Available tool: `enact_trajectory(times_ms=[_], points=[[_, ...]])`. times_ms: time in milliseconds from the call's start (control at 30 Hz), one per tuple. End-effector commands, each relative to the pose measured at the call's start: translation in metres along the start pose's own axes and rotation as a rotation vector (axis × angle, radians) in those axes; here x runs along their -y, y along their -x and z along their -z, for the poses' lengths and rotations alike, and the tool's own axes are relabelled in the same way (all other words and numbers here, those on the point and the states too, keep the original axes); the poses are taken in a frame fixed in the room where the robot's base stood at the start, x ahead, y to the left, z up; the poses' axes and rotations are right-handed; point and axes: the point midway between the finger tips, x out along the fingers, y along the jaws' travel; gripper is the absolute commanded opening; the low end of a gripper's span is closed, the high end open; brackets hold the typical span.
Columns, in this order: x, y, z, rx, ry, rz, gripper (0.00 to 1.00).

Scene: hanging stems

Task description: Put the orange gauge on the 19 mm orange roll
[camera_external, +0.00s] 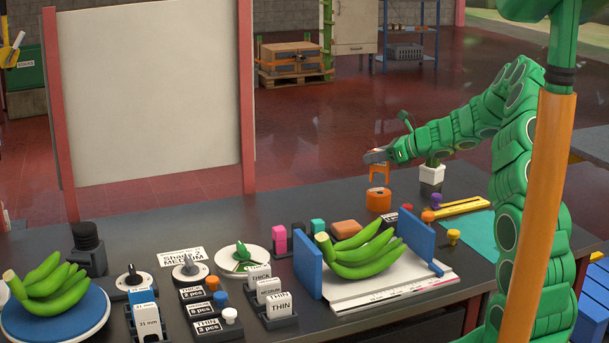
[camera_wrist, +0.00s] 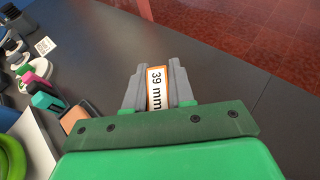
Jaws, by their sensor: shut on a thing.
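My gripper (camera_external: 377,156) is shut on the orange gauge (camera_external: 379,172), a small fork-shaped piece with its legs pointing down. In the wrist view the gauge (camera_wrist: 157,88) sits between the grey fingers, showing a white label with an orange edge that seems to read "39 mm". The orange roll (camera_external: 379,200) stands upright on the dark table, directly below the gauge in the external view. A small gap shows between the gauge's legs and the roll's top. The roll is hidden in the wrist view, and its size marking cannot be read.
A bunch of green bananas (camera_external: 361,252) lies between blue plates (camera_external: 308,265) in front. Pink, black and teal blocks and an orange-brown block (camera_external: 346,229) stand to the left. The table behind the roll is clear.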

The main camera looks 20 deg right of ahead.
Motion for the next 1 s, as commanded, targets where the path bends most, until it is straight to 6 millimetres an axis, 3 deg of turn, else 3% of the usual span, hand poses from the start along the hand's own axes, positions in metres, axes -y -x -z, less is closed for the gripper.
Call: enact_trajectory(times_ms=[200, 600, 633, 767, 1000], points=[[-0.001, -0.010, 0.024, 0.000, -0.002, 0.000, 0.00], [-0.001, -0.011, 0.028, 0.000, -0.001, 0.000, 0.00], [-0.001, -0.011, 0.028, 0.000, -0.001, 0.000, 0.28], [-0.001, -0.011, 0.028, 0.000, -0.001, 0.000, 0.48], [-0.001, -0.011, 0.028, 0.000, -0.001, 0.000, 0.49]])
